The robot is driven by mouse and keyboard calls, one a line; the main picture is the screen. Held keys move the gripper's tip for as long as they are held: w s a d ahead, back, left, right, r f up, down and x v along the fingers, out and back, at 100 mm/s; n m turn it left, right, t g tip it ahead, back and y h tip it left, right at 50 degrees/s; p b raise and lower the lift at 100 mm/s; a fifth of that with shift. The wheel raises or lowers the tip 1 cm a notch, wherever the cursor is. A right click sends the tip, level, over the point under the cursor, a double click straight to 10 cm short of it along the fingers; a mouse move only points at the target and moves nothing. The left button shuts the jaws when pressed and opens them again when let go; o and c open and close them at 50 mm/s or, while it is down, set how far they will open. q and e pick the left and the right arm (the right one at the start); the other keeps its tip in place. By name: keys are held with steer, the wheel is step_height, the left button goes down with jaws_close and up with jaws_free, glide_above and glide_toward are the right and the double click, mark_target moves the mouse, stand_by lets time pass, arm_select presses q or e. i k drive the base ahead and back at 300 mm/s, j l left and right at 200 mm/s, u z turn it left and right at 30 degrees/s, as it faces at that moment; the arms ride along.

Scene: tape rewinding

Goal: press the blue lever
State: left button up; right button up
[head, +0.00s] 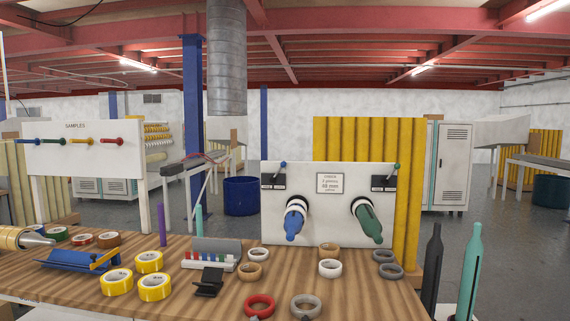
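The blue lever (283,166) is a thin dark rod with a small blue knob. It stands up at the top left of the white panel (330,235), beside a small black label plate, and leans slightly right. Below it a blue spindle (295,218) sticks out of the panel. A second lever with a green knob (396,167) is at the panel's top right, above a dark green spindle (367,222). Neither of my grippers shows in the head view, and nothing is seen touching the blue lever.
The wooden table (215,300) holds yellow tape rolls (154,287), a red ring (258,306), grey rings (305,306), a blue dispenser (80,260) and a black stand (209,282). Upright black (432,270) and teal (469,270) bottle-shaped pieces stand at the right. A sample board (85,147) stands behind left.

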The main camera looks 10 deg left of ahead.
mark_target(283, 163)
steer(key=i+u, duration=0.35)
steer(key=i+l+u, duration=0.45)
steer(key=i+u, duration=0.25)
steer(key=k, duration=0.1)
